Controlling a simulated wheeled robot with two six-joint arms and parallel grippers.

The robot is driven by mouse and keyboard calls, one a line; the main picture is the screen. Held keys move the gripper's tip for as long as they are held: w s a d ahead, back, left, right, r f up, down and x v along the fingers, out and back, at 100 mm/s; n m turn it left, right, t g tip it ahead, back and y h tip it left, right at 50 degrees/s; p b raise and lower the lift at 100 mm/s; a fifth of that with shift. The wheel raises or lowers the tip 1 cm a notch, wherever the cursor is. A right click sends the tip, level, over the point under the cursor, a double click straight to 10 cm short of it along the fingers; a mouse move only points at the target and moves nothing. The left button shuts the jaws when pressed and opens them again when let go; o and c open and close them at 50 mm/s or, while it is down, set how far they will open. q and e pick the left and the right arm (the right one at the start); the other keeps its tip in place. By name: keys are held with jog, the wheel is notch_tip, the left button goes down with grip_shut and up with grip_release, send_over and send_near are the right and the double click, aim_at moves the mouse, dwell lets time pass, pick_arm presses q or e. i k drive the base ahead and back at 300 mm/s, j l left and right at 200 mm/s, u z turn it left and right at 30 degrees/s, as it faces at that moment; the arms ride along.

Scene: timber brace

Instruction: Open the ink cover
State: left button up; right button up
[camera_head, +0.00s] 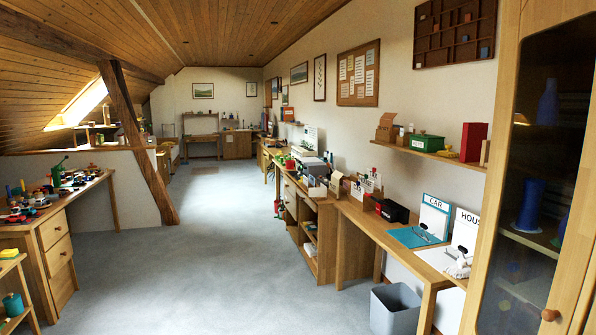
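Neither of my grippers shows in the head view. I cannot make out an ink cover for certain from here. A grey and dark boxy machine (314,168), perhaps a printer, stands on the long right-hand bench; it is too small to tell whether any cover on it is open or shut. A black box-like item with some red (391,210) sits nearer on the right-hand desk. Its details are also unclear.
Open grey carpet (200,245) runs down the middle. A slanted timber brace (138,145) stands at left. A cluttered wooden workbench (45,215) is at near left. A grey bin (395,308) and a glass-doored cabinet (530,180) are at near right.

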aim_at(315, 169)
jog(key=i+j+u, duration=0.35)
jog(key=i, duration=0.55)
jog(key=i+u, duration=0.3)
jog(key=i, duration=4.05)
jog(key=i+j+z, duration=0.1)
jog(key=i+z, duration=0.3)
jog(key=i, duration=0.15)
jog(key=i+j+z, duration=0.35)
jog(key=i, duration=0.2)
jog(key=i+j+z, duration=0.8)
jog(key=i+j, duration=0.1)
jog(key=j, duration=0.05)
